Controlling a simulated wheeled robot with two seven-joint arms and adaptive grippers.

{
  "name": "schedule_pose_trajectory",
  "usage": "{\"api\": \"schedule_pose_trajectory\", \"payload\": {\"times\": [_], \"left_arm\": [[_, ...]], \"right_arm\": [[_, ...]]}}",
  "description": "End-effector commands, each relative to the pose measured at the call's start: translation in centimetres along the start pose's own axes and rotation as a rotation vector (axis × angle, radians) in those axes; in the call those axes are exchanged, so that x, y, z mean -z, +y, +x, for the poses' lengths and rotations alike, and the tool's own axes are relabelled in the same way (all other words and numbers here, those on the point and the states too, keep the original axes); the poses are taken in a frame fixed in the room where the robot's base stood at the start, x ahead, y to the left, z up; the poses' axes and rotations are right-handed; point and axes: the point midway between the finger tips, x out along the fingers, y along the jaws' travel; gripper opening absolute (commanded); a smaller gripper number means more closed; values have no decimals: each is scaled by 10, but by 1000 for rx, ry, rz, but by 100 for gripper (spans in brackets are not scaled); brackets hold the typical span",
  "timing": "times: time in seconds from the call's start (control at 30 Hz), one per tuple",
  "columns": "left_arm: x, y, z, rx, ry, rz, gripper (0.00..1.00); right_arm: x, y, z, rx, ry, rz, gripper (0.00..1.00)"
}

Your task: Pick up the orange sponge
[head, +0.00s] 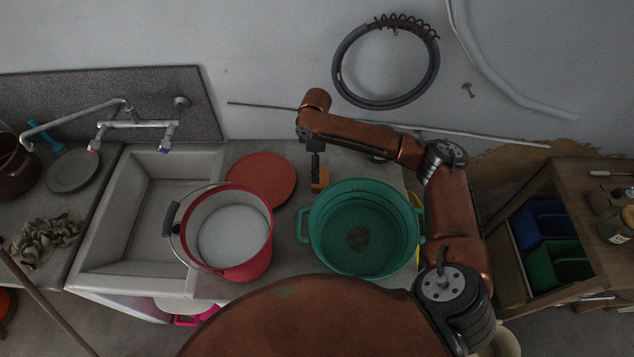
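The orange sponge (324,177) is a small orange block at the back of the grey counter, between the red round lid and the green basin. My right gripper (316,180) points down from the end of my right arm, and its dark fingers overlap the sponge. The fingers look narrow from here, and I cannot tell whether they are closed on the sponge or only beside it. I also cannot tell whether the sponge rests on the counter. My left gripper is not in view.
A red bucket (262,262) and a green basin (313,243) stand in front of the sponge. A red round lid (262,177) lies to its left. A sink (150,215) with a tap is further left. The wall is close behind.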

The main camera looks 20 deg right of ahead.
Motion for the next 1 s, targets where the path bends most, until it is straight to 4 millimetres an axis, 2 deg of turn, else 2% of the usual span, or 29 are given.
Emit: {"api": "schedule_pose_trajectory", "payload": {"times": [0.13,0.27,0.37,0.6,0.87,1.0], "left_arm": [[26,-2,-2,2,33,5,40],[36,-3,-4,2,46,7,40],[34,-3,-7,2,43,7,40],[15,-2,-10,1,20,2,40],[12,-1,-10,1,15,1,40],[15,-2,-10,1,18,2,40]], "right_arm": [[0,0,15,2,-1,0,89],[0,2,27,1,0,0,89],[-2,5,40,1,-2,0,89],[-1,8,70,-1,0,-3,89],[0,8,75,-1,0,-4,89],[0,8,74,-1,0,-5,82]]}}
